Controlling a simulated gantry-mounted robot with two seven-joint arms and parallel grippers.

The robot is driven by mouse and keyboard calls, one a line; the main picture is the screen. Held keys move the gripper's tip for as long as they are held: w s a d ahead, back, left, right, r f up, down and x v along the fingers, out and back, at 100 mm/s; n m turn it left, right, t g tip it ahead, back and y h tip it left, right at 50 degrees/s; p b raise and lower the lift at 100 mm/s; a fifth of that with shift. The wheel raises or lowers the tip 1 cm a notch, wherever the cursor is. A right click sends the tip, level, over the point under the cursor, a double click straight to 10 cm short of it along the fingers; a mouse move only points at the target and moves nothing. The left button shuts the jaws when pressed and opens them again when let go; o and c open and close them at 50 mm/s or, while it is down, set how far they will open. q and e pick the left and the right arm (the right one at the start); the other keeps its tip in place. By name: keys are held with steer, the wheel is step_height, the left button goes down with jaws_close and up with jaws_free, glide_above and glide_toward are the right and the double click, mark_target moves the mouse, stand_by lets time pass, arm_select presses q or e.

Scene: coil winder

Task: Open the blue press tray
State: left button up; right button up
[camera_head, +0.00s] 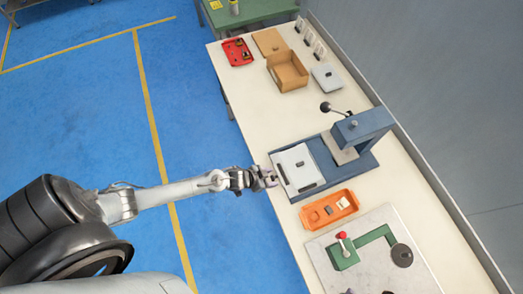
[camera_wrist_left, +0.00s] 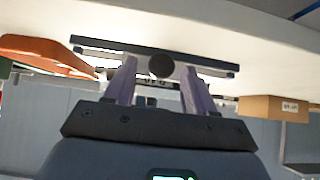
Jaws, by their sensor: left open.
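The blue press (camera_head: 357,130) stands on the white bench, with its tray (camera_head: 297,166), a light grey plate with dark edges, on the side toward my left arm. My left gripper (camera_head: 272,180) is at the tray's near edge, level with the bench. In the left wrist view the tray's front (camera_wrist_left: 110,45) shows as a long dark bar with a round dark knob (camera_wrist_left: 160,66). The open fingers of my left gripper (camera_wrist_left: 159,72) stand on either side of the knob in the picture. I cannot tell whether they touch it. My right gripper is out of view.
An orange tray (camera_head: 329,209) with small parts lies close beside the press. A fixture plate (camera_head: 375,258) with a green, red-knobbed clamp lies beyond it. Cardboard boxes (camera_head: 288,71) and a red tray (camera_head: 237,51) are at the bench's far end. A wall runs behind.

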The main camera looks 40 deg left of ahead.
arm_select(q)
steer(key=v, duration=1)
steer(key=shift+p, duration=0.35)
steer(key=shift+r, duration=0.1)
